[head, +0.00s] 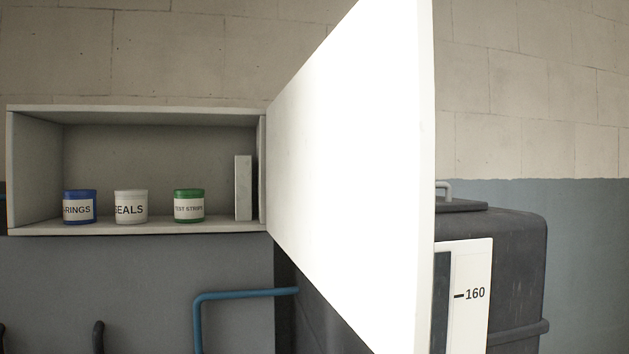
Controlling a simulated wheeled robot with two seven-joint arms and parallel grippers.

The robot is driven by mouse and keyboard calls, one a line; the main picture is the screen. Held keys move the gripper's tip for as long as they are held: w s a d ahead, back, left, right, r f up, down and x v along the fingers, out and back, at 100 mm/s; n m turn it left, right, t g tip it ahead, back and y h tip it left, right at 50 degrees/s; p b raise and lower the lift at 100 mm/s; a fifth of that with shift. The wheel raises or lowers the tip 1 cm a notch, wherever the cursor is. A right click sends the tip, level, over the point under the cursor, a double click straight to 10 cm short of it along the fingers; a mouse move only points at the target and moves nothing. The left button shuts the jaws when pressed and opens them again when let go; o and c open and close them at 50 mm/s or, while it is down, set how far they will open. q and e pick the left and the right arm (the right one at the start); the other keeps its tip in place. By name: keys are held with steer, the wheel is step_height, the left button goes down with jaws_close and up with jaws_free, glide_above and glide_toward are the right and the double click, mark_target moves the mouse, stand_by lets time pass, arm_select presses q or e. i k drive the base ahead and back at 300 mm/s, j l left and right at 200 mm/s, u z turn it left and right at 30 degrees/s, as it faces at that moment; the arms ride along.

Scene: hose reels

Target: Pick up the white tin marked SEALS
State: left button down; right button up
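The white tin marked SEALS (131,207) stands upright on the floor of an open wall cabinet (150,228) in the head view. It is between a blue tin marked with letters ending in RINGS (80,207) and a green tin with a white label reading TEST STRIPS (189,206). The three tins stand apart with small gaps. The front of the white tin is unobstructed. Neither of my grippers is in view.
A white cabinet door (355,170) stands open toward me at the cabinet's right side. A grey upright box (243,188) stands inside at right. A dark tank (510,250) with a 160 scale (470,293) is behind the door. A blue pipe (240,294) runs below.

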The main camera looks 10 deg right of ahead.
mark_target(131, 204)
steer(key=i+l+u, duration=0.1)
steer(key=l+u, duration=0.15)
steer(key=l, duration=0.35)
steer(key=l+u, duration=0.25)
steer(key=l, duration=0.35)
steer(key=i+j, duration=0.1)
steer(key=j, duration=0.3)
steer(key=i+j, duration=0.1)
steer(key=j, duration=0.3)
steer(key=i+j, duration=0.1)
steer(key=j, duration=0.3)
steer(key=k+j+z, duration=0.1)
steer(key=j, duration=0.3)
steer(key=k+j+z, duration=0.15)
steer(key=j, duration=0.25)
steer(key=k+j+z, duration=0.1)
steer(key=j, duration=0.25)
steer(key=k+j+z, duration=0.15)
steer(key=k+j, duration=0.15)
steer(key=j, duration=0.3)
